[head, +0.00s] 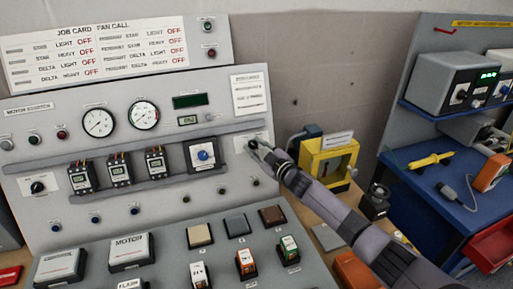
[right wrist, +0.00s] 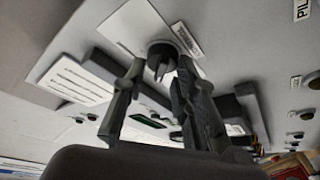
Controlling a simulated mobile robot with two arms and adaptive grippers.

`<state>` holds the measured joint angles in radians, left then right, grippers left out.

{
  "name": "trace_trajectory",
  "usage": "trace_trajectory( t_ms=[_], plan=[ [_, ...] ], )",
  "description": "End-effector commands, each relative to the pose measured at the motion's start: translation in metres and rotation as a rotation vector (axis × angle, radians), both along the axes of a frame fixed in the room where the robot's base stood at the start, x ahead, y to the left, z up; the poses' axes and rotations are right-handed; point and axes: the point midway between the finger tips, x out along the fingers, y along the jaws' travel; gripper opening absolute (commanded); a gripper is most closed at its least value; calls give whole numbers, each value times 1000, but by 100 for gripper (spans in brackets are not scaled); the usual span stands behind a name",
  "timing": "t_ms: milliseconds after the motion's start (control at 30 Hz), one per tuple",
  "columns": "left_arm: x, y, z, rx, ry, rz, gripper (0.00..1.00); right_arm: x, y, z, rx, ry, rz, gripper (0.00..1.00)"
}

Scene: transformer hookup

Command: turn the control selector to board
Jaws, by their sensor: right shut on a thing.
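My right gripper (head: 258,147) reaches the right side of the upright control panel (head: 225,180) in the head view. In the right wrist view, its two fingers (right wrist: 160,72) stand on either side of a small black knob, the control selector (right wrist: 160,52), and are shut on it. A white label plate (right wrist: 186,38) sits beside the knob, its lettering too blurred to read. In the head view the gripper covers the knob and part of its white plate (head: 241,144). I cannot tell which position the knob points to. My left gripper is not in view.
Left of my gripper are a blue knob (head: 203,155) in a dark frame and a grey rail (head: 150,142). A yellow box (head: 328,162) stands right of the panel, near my forearm. A blue bench (head: 430,185) with tools is farther right.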

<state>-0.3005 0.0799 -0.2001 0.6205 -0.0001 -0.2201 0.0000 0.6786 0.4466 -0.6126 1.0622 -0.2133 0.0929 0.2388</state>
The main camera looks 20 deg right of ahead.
Motion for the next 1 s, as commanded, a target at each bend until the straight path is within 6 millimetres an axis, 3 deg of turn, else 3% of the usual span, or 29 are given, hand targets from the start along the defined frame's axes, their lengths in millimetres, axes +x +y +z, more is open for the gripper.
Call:
trace_trajectory(
  t_ms=[267,667,867,1000],
  plan=[
    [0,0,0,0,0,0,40,0,0,0,0,-1,1,42],
    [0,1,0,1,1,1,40,-4,-2,0,1,0,-1,43],
    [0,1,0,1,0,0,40,-28,-10,-1,-1,0,1,43],
    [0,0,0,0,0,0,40,-55,-18,-1,-2,2,1,43]
  ],
)
